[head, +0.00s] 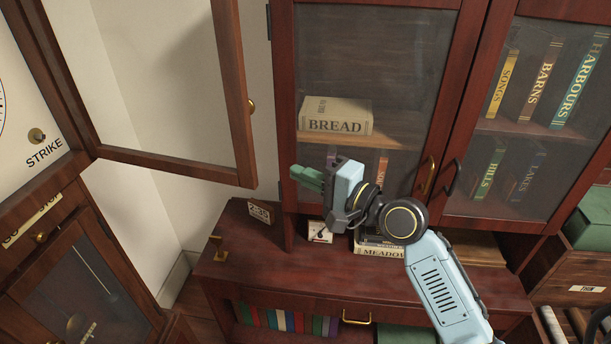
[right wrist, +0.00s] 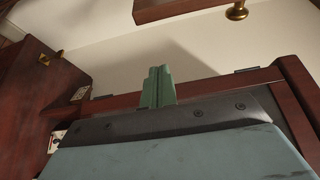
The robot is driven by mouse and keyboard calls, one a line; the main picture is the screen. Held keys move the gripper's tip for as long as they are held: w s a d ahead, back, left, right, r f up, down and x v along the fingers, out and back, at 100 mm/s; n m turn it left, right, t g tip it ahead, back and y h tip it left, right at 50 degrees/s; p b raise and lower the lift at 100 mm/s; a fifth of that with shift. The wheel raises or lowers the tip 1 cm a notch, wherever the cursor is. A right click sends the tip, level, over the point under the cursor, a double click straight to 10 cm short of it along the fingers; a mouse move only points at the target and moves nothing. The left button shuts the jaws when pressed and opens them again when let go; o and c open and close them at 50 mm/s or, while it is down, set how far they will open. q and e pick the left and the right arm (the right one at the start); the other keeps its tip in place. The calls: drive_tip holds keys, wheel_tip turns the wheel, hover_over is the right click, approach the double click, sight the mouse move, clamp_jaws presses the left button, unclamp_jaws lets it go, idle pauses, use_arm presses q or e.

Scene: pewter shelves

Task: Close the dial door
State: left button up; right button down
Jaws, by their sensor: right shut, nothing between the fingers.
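The dial door (head: 238,85) is a wood-framed glass door of the tall clock at the left. It stands swung open, out from the clock's white dial face (head: 25,110). A small brass knob (head: 251,106) sits on its free edge. My right gripper (head: 300,175) is shut and empty, to the right of and below the door's free edge, apart from it. In the right wrist view the green fingertips (right wrist: 158,82) are together, and the door's frame (right wrist: 190,8) and knob (right wrist: 236,12) show at the top. My left gripper is out of view.
A glass-fronted bookcase (head: 282,70) stands behind and right of my right gripper. Its lower cabinet top (head: 255,270) holds a small card (head: 260,211), a brass piece (head: 219,250) and books. The clock's lower glass door (head: 85,265) is below the dial.

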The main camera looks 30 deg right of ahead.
drive_tip(key=w+a+p, duration=0.2)
drive_tip(key=w+a, duration=0.1)
drive_tip(key=a, duration=0.3)
idle(0.6)
